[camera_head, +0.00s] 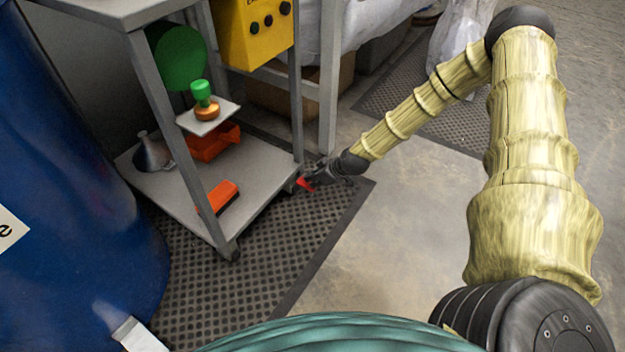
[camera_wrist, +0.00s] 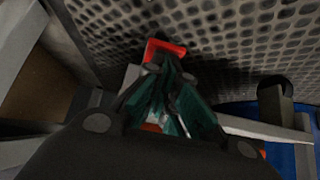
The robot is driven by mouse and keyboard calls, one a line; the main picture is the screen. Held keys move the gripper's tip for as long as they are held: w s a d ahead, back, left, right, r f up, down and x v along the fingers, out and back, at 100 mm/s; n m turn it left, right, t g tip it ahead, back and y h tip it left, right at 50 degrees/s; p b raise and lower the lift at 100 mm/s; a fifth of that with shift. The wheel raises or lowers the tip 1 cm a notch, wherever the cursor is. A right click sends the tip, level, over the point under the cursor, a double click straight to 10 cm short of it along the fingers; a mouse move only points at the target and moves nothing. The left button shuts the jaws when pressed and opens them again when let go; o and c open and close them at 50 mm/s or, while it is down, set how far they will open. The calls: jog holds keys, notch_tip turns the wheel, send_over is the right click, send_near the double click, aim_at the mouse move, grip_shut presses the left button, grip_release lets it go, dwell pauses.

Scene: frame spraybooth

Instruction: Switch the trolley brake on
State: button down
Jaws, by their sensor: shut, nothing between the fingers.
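The grey trolley (camera_head: 262,208) stands on the left, with casters under its lower shelf. A small red brake pedal (camera_head: 305,184) shows at the trolley's near right corner, by the caster there. In the wrist view the red pedal (camera_wrist: 165,49) lies just past my fingertips, over the mat. My gripper (camera_head: 318,177) is low at that corner, very close to the pedal; I cannot tell whether it touches. In the wrist view the fingers of my gripper (camera_wrist: 170,72) are shut and hold nothing. The caster behind the pedal is mostly hidden.
A black perforated mat (camera_head: 262,272) lies under the trolley. A blue drum (camera_head: 75,190) stands at the left. The lower shelf carries an orange block (camera_head: 218,197) and an orange bin (camera_head: 212,143). A table leg (camera_head: 329,90) stands close behind my gripper. Bare floor (camera_head: 400,240) lies to the right.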

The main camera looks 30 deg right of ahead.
jog(key=shift+s+f, duration=0.1)
jog(key=shift+f, duration=0.15)
jog(key=shift+s+d+f, duration=0.1)
jog(key=shift+s+f, duration=0.05)
jog(key=shift+f, duration=0.15)
jog(key=shift+s+d+f, duration=0.1)
jog(key=shift+s+f, duration=0.1)
jog(key=shift+f, duration=0.6)
jog(key=s+d+r+p, duration=0.5)
jog(key=s+r+p, duration=0.2)
jog(key=s+p, duration=0.1)
jog(key=shift+s+r+p, duration=0.25)
jog(key=shift+s+p, duration=0.05)
jog(key=shift+s, duration=0.5)
